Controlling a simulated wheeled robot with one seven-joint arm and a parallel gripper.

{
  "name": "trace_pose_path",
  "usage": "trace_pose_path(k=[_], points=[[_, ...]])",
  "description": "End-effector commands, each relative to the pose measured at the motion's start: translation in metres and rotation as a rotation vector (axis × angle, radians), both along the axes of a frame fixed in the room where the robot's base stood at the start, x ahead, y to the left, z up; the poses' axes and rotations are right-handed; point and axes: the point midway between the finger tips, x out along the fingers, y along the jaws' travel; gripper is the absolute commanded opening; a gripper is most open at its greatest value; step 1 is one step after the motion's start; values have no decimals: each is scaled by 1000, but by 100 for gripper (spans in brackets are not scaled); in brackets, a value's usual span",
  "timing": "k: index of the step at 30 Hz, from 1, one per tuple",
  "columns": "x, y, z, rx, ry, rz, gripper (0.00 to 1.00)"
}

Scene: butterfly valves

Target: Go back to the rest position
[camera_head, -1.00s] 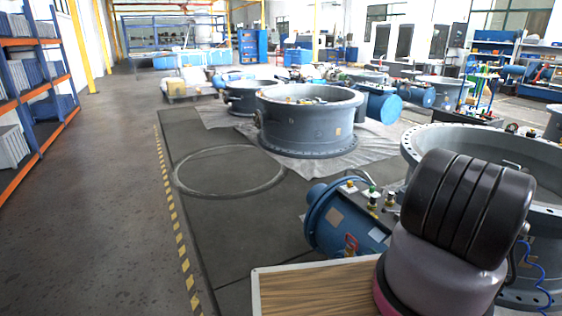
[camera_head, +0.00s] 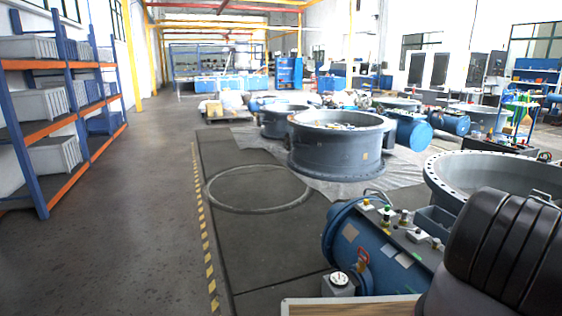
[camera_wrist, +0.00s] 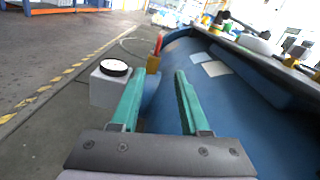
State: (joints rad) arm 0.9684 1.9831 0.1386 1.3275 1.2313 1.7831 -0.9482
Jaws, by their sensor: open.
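My gripper (camera_wrist: 156,100) shows in the wrist view with its two green fingers apart and nothing between them. It is in front of the blue cylindrical actuator (camera_wrist: 235,105) of a valve. A grey box with a round white-faced gauge (camera_wrist: 115,68) is just left of the fingers. A red lever (camera_wrist: 158,43) stands beyond the fingertips. In the head view the blue actuator (camera_head: 352,232) is at lower right, with the gauge box (camera_head: 338,284) at its near end. My arm covers the lower right corner there, and the gripper itself is not visible in that view.
A large grey valve ring (camera_head: 341,150) stands mid-floor, and another flanged ring (camera_head: 465,170) is at right behind my arm. A wooden-topped surface (camera_head: 350,307) is at the bottom edge. Orange and blue shelves (camera_head: 75,128) line the left. The aisle (camera_head: 150,190) is clear.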

Motion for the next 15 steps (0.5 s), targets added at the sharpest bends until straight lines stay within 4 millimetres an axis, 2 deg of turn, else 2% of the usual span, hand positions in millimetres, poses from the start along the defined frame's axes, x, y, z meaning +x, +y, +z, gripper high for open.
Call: trace_pose_path(k=[11,15], points=[[28,-4,44,-49,-18,116,45],[43,-4,72,-81,-27,188,45]])
